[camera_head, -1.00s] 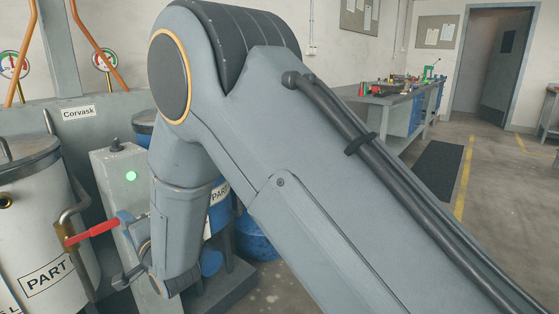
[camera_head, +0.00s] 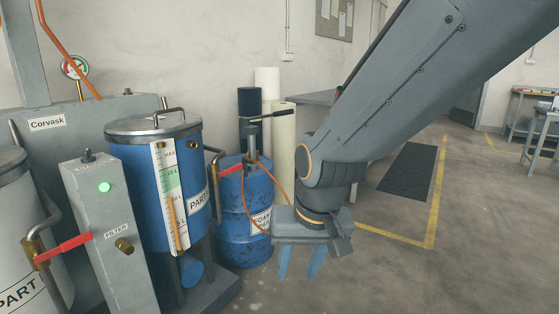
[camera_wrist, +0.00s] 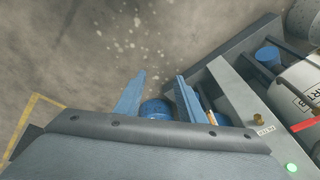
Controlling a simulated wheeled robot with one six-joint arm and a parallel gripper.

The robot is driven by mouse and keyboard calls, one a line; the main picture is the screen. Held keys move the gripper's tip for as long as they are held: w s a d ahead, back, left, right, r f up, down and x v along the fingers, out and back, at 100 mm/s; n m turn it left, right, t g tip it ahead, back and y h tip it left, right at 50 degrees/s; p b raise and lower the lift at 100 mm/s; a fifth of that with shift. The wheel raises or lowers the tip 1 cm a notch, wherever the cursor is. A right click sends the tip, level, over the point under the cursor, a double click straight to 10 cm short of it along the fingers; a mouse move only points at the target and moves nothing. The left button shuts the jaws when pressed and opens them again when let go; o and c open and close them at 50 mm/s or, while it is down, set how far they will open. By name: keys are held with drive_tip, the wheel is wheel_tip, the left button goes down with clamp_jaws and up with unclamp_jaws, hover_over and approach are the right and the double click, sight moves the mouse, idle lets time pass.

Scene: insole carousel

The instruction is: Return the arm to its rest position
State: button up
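My gripper (camera_head: 299,274) points down in the head view, right of the blue drum (camera_head: 243,215) and in front of it in the picture. Its two blue fingers are spread, with nothing held between them. In the wrist view my gripper (camera_wrist: 161,82) also shows its fingers apart, with bare floor beyond the tips. A blue rounded thing (camera_wrist: 156,109) shows behind the fingers there, partly hidden. My arm runs from the upper right of the head view down to the gripper.
Left stand a blue tank (camera_head: 155,195), a grey filter box (camera_head: 115,245) with a green light, and a white tank (camera_head: 15,230) by a red-handled valve (camera_head: 62,250). The drum has a red handle and an orange hose. Open floor (camera_head: 400,280) lies right, with a dark mat (camera_head: 408,175).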

drive_tip(key=s+d+r+n+g+p, duration=0.1)
drive_tip(key=s+d+r+g, duration=0.15)
drive_tip(key=s+d, duration=0.6)
drive_tip(key=s+d+r+m+h+p, duration=0.1)
drive_tip(key=d+r+p, duration=0.6)
drive_tip(key=p, duration=0.9)
drive_tip(key=shift+s+d+r+m, duration=0.15)
drive_tip(key=shift+s+r+m, duration=0.25)
drive_tip(key=shift+m, duration=0.2)
